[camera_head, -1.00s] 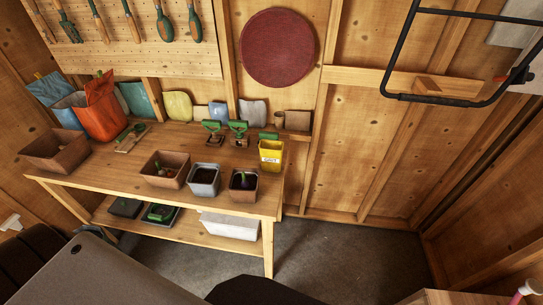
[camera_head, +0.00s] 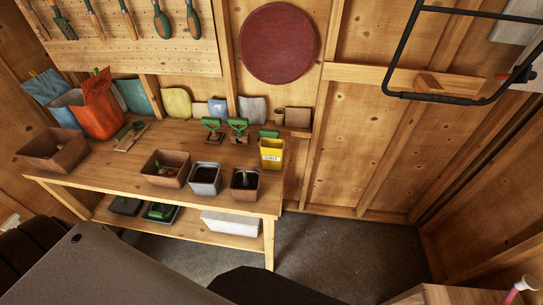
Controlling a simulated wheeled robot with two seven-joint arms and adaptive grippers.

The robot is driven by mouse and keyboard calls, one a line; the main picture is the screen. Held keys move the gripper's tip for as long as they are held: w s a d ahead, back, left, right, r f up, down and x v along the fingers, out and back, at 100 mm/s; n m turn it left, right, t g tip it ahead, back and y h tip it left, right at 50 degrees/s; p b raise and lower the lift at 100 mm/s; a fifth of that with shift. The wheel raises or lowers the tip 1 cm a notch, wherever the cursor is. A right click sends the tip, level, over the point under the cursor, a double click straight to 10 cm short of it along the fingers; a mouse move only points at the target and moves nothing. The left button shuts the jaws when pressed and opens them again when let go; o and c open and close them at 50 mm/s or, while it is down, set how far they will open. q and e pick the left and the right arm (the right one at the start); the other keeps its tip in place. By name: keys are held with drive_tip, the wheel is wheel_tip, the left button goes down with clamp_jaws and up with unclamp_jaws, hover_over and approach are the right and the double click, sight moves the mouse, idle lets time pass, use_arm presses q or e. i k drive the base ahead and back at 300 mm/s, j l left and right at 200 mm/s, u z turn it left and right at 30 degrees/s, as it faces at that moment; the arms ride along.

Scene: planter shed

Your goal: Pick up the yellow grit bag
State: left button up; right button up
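The yellow grit bag (camera_head: 271,154) stands upright at the right end of the wooden bench (camera_head: 130,173), near the bench's right edge. It is a small yellow container with a pale label on its front. A green item (camera_head: 268,134) shows just behind its top. Nothing touches the bag from my side. Neither of my grippers is in view.
Pots stand along the bench front: a brown one (camera_head: 166,169), a grey one (camera_head: 204,180) and another brown one (camera_head: 244,184). Two green-topped tools (camera_head: 237,130) stand left of the bag. A white box (camera_head: 231,223) sits on the lower shelf. Floor right of the bench is clear.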

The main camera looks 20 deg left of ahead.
sight(272, 150)
drive_tip(key=i+j, duration=0.15)
drive_tip(key=j, duration=0.2)
drive_tip(key=i+j+z, duration=0.15)
drive_tip(key=j, duration=0.15)
drive_tip(key=i+j, duration=0.1)
drive_tip(key=j, duration=0.25)
drive_tip(key=i+j+z, duration=0.15)
drive_tip(key=j, duration=0.15)
